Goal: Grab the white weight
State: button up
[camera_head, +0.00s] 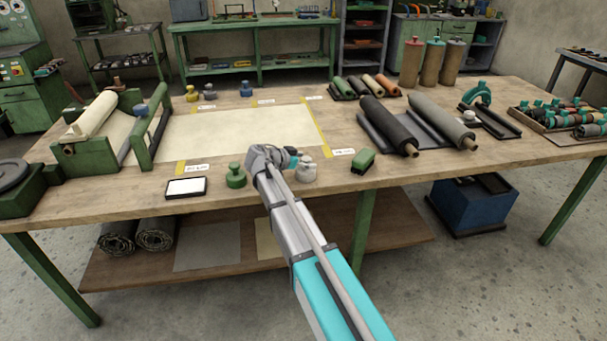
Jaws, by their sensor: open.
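The white weight (307,171) is a small pale, knobbed piece standing upright near the front edge of the workbench. My gripper (292,158) is just to its left and slightly behind it, at the end of my arm reaching in from the bottom of the picture. The gripper is small here and partly hidden by my wrist. Its jaws are open, and no object shows between them. I cannot tell whether it touches the weight.
A green weight (236,176) and a framed white pad (186,187) stand left of my arm. A green block (363,160) lies right of the white weight. A pale sheet (235,130) covers the bench behind. Dark and grey rolls (388,125) lie further right.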

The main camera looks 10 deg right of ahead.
jog(key=shift+c, duration=0.3)
grip_shut()
dwell(0.5)
